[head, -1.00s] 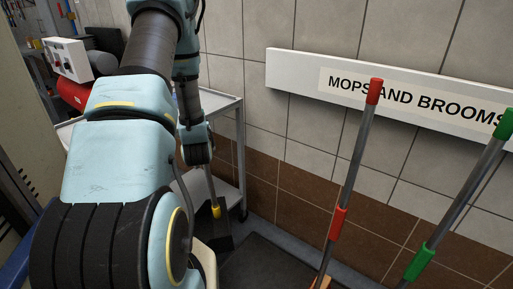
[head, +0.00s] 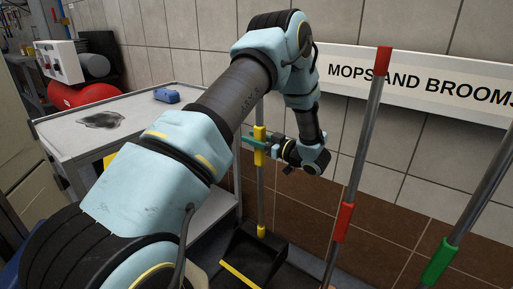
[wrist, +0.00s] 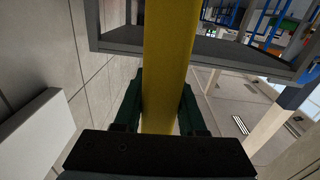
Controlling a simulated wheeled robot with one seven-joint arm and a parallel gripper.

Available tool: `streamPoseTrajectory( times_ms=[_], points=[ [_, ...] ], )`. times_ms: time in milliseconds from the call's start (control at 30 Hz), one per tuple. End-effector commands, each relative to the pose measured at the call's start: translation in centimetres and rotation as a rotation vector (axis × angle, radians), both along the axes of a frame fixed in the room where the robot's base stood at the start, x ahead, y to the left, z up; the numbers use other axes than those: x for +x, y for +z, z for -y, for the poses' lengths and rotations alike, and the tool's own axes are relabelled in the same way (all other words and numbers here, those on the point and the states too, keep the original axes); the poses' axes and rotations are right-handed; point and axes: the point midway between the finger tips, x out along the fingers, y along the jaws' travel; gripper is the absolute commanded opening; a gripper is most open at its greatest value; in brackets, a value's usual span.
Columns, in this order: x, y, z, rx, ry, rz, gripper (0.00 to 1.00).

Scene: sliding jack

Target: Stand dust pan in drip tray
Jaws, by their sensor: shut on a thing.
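The dust pan (head: 252,255) is black with a yellow front lip and a long grey upright handle. My gripper (head: 258,142) is shut on the yellow grip (head: 259,158) near the top of that handle. In the wrist view the yellow handle (wrist: 168,50) runs between my green fingers (wrist: 160,100). The pan is low, at the right of the cart, and its handle looks close to upright. A dark surface that looks like the drip tray (head: 298,279) shows at the bottom, beside and behind the pan, mostly hidden. I cannot tell whether the pan touches it.
A grey cart (head: 125,130) with a blue object (head: 167,96) on top stands left of the handle. A red-gripped pole (head: 357,150) and a green-gripped pole (head: 465,215) stand at the right. The tiled wall with the sign (head: 420,82) is behind my gripper.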

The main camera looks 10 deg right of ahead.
Motion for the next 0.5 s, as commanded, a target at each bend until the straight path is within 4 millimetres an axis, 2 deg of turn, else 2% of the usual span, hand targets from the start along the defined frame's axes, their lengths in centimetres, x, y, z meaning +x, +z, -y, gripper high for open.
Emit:
streamPoseTrajectory(
  times_ms=[100,267,500],
  points=[
    [-0.7,-0.6,0.9,0.001,0.018,0.003,0.0],
    [-1.1,-1.4,1.1,0.002,0.028,0.001,0.0],
    [-1.0,-4.2,1.0,0.002,0.027,0.001,0.0]
  ],
)
